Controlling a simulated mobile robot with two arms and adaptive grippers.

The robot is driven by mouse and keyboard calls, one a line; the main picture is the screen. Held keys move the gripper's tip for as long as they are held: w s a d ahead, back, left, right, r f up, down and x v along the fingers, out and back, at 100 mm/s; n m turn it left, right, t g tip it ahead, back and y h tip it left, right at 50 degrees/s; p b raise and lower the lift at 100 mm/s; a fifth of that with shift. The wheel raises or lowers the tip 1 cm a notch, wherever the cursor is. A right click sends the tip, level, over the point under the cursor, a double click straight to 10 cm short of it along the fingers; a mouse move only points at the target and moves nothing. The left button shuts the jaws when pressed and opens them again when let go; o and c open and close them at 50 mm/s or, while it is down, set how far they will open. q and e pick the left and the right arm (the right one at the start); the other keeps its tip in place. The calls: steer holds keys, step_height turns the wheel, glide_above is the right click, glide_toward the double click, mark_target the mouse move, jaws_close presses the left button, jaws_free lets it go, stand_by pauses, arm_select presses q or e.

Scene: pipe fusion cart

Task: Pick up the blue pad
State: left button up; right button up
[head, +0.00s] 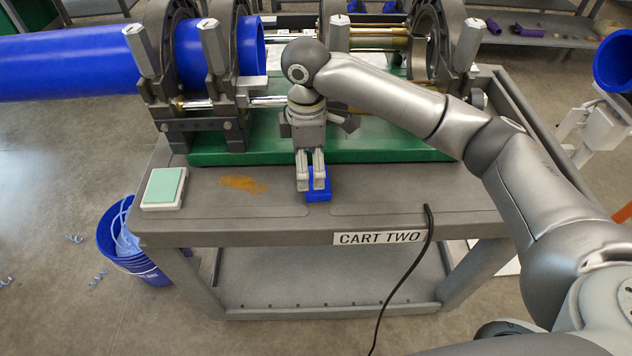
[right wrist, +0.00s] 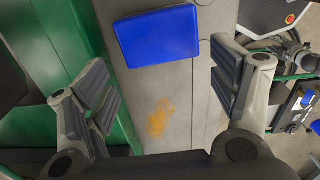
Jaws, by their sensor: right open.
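The blue pad (head: 319,196) lies on the grey cart top in front of the green machine base. It also shows as a flat blue rectangle in the upper middle of the right wrist view (right wrist: 157,37). My right gripper (head: 311,182) points down over the pad, and its fingers cover part of it in the head view. In the right wrist view the gripper (right wrist: 163,70) is open, with fingers spread left and right and nothing held. The pad sits ahead of the fingers there; the height gap is hard to tell. My left gripper is out of view.
A mint-topped white pad (head: 164,188) lies at the cart's left corner. An orange-brown stain (head: 243,184) marks the top between them. The green base (head: 400,145) and pipe clamps stand behind. A black cable (head: 428,225) hangs over the front edge. A blue bucket (head: 112,240) stands at left.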

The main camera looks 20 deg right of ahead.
mark_target(311, 180)
steer(key=f, duration=0.4)
steer(key=shift+s+d+f, duration=0.2)
steer(key=shift+f, duration=0.25)
steer(key=shift+c, duration=0.3)
steer(key=c, duration=0.6)
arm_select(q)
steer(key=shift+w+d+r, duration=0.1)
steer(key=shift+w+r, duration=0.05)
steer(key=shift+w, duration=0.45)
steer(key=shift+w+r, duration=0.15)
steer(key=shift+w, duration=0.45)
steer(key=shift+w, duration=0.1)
arm_select(e)
steer(key=shift+w+r, duration=0.1)
steer(key=shift+r, duration=0.6)
steer(key=s+r, duration=0.1)
steer(key=r, duration=0.1)
steer(key=s+r, duration=0.1)
steer(key=r, duration=0.1)
steer(key=s+a+r, duration=0.1)
steer(key=r, duration=0.1)
steer(key=shift+s+r, duration=0.2)
steer(key=shift+s, duration=0.15)
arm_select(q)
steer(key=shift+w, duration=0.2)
arm_select(e)
steer(key=s+a+r, duration=0.2)
steer(key=s+r, duration=0.3)
steer(key=s, duration=0.5)
